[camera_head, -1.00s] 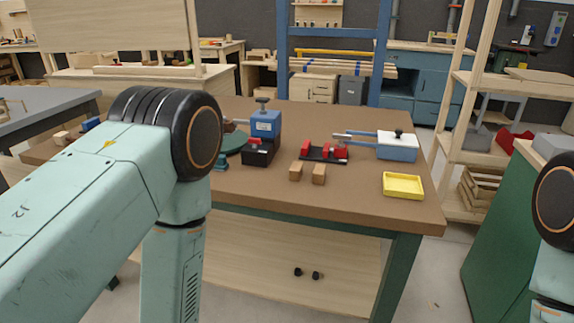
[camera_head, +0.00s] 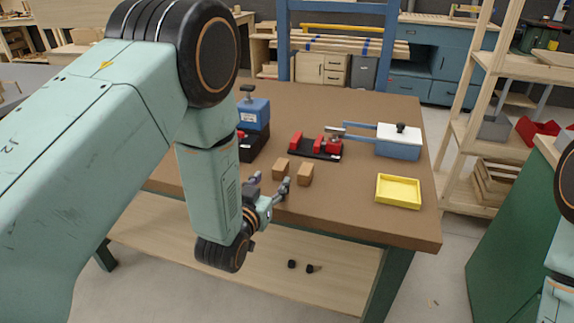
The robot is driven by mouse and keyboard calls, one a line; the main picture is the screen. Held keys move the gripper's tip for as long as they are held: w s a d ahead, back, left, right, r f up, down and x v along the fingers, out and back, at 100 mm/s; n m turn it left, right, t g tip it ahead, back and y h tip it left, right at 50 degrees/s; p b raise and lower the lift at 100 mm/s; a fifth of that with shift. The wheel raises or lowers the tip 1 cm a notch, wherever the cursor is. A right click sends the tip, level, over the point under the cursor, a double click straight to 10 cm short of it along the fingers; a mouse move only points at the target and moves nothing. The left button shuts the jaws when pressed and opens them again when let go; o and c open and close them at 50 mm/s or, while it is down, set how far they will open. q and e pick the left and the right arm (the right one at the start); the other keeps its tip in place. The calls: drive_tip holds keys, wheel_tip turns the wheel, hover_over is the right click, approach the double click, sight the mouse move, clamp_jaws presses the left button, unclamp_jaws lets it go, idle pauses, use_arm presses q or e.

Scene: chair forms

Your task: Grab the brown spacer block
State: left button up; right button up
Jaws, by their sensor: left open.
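Two small brown blocks stand side by side near the front edge of the brown table (camera_head: 350,215). The left brown block (camera_head: 281,168) and the right brown block (camera_head: 305,174) look alike, with a narrow gap between them. I cannot tell from the look alone which one is the spacer block. My left gripper (camera_head: 270,183) is open and empty at the table's front edge, just in front of the left block, with its fingers pointing toward it. The gripper appears apart from both blocks. My right gripper is out of view; only part of my right arm shows at the right edge.
A black fixture with red clamps (camera_head: 316,147) sits behind the blocks. A blue-and-white device (camera_head: 399,144) with a black knob stands to its right. A yellow tray (camera_head: 398,191) lies at the right front. A blue-and-black machine (camera_head: 254,118) is partly hidden by my left arm.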

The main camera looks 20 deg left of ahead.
sight(276, 171)
use_arm(q)
drive_tip(key=shift+w+a, duration=0.1)
drive_tip(key=shift+w, duration=0.05)
drive_tip(key=shift+w+a, duration=0.35)
drive_tip(key=shift+w, duration=0.05)
drive_tip(key=shift+w+b, duration=0.25)
drive_tip(key=shift+b, duration=0.05)
drive_tip(key=w, duration=0.2)
drive_tip(key=w+d+f+b, duration=0.1)
drive_tip(key=w, duration=0.1)
drive_tip(key=shift+d, duration=0.1)
drive_tip(key=shift+w+f, duration=0.1)
drive_tip(key=shift+w, duration=0.35)
drive_tip(key=shift+w+a, duration=0.15)
drive_tip(key=shift+a, duration=0.1)
drive_tip(key=shift+w+d, duration=0.1)
drive_tip(key=shift+d, duration=0.1)
drive_tip(key=shift+w, duration=0.1)
drive_tip(key=shift+c, duration=1.2)
drive_tip(key=shift+a, duration=0.15)
drive_tip(key=c, duration=0.8)
drive_tip(key=shift+c, duration=0.5)
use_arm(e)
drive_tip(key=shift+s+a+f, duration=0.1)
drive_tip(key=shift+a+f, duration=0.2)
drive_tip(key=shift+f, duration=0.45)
